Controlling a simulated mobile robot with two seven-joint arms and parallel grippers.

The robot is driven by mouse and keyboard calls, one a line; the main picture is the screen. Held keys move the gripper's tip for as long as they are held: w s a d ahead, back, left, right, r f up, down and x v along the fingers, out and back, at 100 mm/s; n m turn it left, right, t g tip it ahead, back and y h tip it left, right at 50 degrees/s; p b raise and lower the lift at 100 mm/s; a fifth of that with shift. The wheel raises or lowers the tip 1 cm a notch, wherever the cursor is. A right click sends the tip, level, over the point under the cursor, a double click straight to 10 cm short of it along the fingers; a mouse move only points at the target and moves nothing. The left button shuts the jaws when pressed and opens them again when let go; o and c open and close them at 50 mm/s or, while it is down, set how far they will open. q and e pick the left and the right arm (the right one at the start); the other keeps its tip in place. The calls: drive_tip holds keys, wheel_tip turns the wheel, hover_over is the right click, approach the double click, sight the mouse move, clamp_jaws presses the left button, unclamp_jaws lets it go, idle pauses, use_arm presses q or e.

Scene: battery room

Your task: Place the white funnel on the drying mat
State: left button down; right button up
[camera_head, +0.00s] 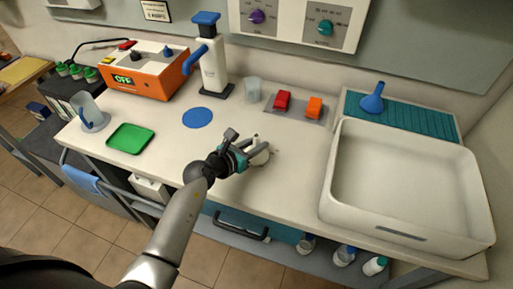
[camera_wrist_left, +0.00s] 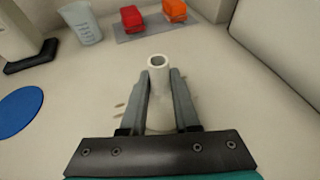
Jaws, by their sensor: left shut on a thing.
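The white funnel (camera_wrist_left: 158,64) stands spout-up on the counter in the left wrist view. My left gripper (camera_wrist_left: 160,82) is shut on its spout, one finger on each side. In the head view the white funnel (camera_head: 262,157) shows partly behind the fingers of my left gripper (camera_head: 256,146); its cone is mostly hidden. The drying mat (camera_head: 425,122) is the teal ribbed mat at the back right, behind the white basin. A blue funnel (camera_head: 373,98) stands spout-up on its left part. My right gripper is not in view.
A large white basin (camera_head: 335,185) stands right of my gripper. A grey tray (camera_head: 297,113) holds a red block (camera_head: 282,100) and an orange block (camera_head: 314,106). A clear beaker (camera_head: 252,90) stands left of that tray. A blue disc (camera_head: 198,118) and green tray (camera_head: 131,139) lie left.

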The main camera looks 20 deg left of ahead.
use_arm(q)
drive_tip(key=shift+s+f, duration=0.2)
drive_tip(key=shift+f, duration=0.05)
drive_tip(key=shift+r+p, duration=0.35)
drive_tip(key=shift+r, duration=0.15)
wheel_tip(320, 180, up, 19)
drive_tip(key=p, duration=0.6)
drive_tip(key=shift+w+r, duration=0.2)
